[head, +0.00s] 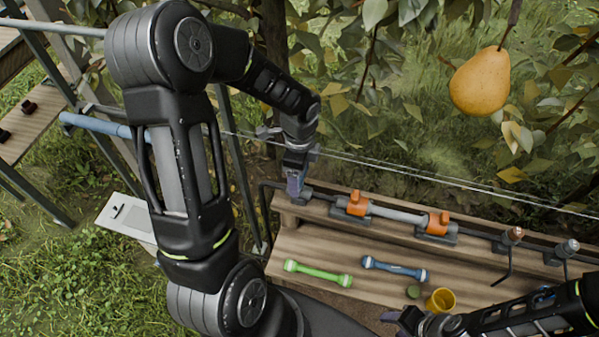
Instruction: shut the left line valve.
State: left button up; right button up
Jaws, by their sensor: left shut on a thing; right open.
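The left line valve (308,194) is a dark fitting at the left end of the pipe run on the wooden bench's back ledge. My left gripper (293,188) reaches down from above onto it and is shut on a small bluish-purple piece there, which looks like the valve's handle. The fingers cover much of that piece, so its exact angle is hard to tell. My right gripper (398,322) is at the bottom edge, near the bench's front, open and apart from the valve; it is partly cut off.
Two orange fittings (356,204) sit on the grey pipe (397,213). A green bar (318,273), a blue bar (395,268) and a yellow cup (440,300) are on the bench. A pear (480,81) hangs above; wires cross behind.

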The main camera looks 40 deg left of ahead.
dwell(0.3)
pick_arm(q)
jog(key=o, duration=1.4)
jog(key=shift+r, duration=0.1)
jog(key=shift+r, duration=3.85)
